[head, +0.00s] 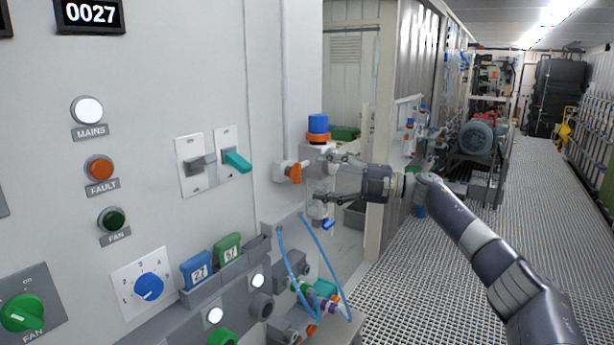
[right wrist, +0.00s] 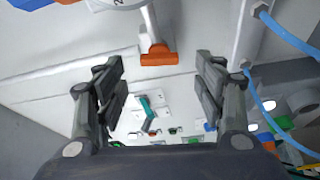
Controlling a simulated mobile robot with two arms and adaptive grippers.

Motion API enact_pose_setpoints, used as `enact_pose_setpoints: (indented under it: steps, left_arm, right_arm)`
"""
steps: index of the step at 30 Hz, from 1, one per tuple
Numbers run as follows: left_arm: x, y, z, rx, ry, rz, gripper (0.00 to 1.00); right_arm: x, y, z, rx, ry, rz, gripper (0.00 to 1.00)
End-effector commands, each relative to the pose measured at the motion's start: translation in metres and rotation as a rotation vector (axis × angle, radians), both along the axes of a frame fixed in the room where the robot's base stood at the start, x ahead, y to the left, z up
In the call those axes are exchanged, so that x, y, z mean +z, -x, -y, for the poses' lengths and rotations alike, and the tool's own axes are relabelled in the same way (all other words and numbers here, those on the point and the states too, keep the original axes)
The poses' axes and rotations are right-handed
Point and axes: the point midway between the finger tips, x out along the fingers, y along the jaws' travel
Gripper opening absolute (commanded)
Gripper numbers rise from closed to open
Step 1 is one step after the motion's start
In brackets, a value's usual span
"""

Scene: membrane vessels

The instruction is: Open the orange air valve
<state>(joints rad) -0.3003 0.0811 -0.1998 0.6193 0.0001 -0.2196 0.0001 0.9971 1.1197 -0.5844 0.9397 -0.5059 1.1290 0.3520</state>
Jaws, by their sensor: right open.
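The orange air valve handle (head: 294,173) sits on a white fitting at the right edge of the grey panel. My right gripper (head: 324,178) is open and empty just to the right of the valve, its fingers pointing left towards the panel. In the right wrist view the orange handle (right wrist: 158,57) shows between and a little above the two open fingers (right wrist: 160,75). The handle looks apart from both fingers; contact is not visible. My left gripper is not in view.
A teal lever switch (head: 237,161) is on the panel left of the valve. A blue-capped fitting (head: 318,124) stands above the gripper. Light blue hoses (head: 283,250) loop below the valve. The grated aisle (head: 510,230) at right is mostly free.

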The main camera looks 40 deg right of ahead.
Motion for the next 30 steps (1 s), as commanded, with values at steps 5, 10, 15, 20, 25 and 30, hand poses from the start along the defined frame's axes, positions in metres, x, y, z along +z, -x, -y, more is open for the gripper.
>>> enact_pose_setpoints:
  steps: [5, 10, 15, 20, 25, 30]
  left_arm:
    - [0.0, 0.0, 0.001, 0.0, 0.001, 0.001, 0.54]
    - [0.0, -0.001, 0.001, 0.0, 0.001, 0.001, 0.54]
    - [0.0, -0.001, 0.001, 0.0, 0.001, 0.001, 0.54]
    - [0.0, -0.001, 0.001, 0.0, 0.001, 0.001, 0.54]
    - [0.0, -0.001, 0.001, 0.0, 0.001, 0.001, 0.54]
    - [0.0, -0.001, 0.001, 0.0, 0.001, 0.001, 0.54]
  right_arm:
    - [-0.003, 0.026, 0.026, -0.001, 0.003, -0.002, 0.63]
    - [-0.004, 0.04, 0.04, -0.001, 0.001, -0.002, 0.63]
    - [-0.004, 0.045, 0.044, 0.002, 0.001, 0.001, 0.63]
    - [-0.004, 0.045, 0.044, 0.002, 0.001, 0.001, 0.63]
    - [-0.004, 0.044, 0.044, 0.001, 0.001, 0.001, 0.63]
    - [-0.004, 0.044, 0.043, 0.001, 0.001, 0.001, 0.63]
